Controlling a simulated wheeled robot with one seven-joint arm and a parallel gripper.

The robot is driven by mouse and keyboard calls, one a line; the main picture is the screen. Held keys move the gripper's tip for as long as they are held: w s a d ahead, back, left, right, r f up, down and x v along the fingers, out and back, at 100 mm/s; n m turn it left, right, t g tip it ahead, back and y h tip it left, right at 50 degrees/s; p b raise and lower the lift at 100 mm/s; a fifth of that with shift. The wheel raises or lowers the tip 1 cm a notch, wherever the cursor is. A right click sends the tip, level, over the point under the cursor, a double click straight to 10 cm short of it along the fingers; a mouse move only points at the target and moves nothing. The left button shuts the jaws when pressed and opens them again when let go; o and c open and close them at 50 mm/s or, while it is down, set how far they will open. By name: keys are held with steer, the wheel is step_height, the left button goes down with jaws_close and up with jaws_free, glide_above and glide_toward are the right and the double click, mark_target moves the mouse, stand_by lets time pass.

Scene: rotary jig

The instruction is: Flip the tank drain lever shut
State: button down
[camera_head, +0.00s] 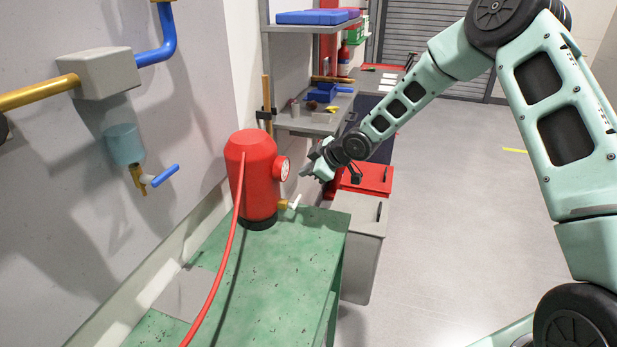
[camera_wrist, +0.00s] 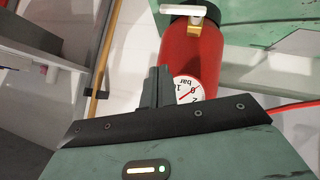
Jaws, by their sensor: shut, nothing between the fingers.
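The red tank (camera_head: 257,180) stands upright on the green table, with a round pressure gauge (camera_head: 282,169) on its right side. The drain valve is a small brass stub (camera_head: 284,204) low on the tank with a white lever (camera_head: 295,201). In the wrist view the lever (camera_wrist: 183,11) lies crosswise over the brass stub (camera_wrist: 194,29) at the top edge. My gripper (camera_head: 304,172) is shut and empty, to the right of the gauge and above the lever, apart from it. In the wrist view its fingers (camera_wrist: 155,88) show beside the gauge face (camera_wrist: 188,90).
A red hose (camera_head: 233,235) runs from the tank across the green table (camera_head: 290,262). A grey bin (camera_head: 356,225) and a red box (camera_head: 372,178) stand right of the table. A blue-handled valve (camera_head: 165,176) hangs on the left wall. The floor at right is clear.

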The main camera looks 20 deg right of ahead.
steer(key=w+d+v, duration=0.1)
steer(key=v, duration=0.7)
steer(key=shift+w+r, duration=0.2)
steer(key=shift+r, duration=0.05)
steer(key=s+a+g+h+b, duration=0.1)
steer(key=s+a+g+h, duration=0.15)
steer(key=s+a, duration=0.55)
steer(key=s+a+m+g+h+b, duration=0.1)
steer(key=s+a+m+g, duration=0.1)
steer(key=s, duration=1.5)
steer(key=s+a+r+m+g+h+b, duration=0.1)
steer(key=s+a+m+g+b, duration=0.1)
steer(key=s, duration=1.5)
steer(key=shift+a+m+g, duration=0.3)
steer(key=shift+a+g, duration=0.45)
steer(key=shift+h, duration=0.25)
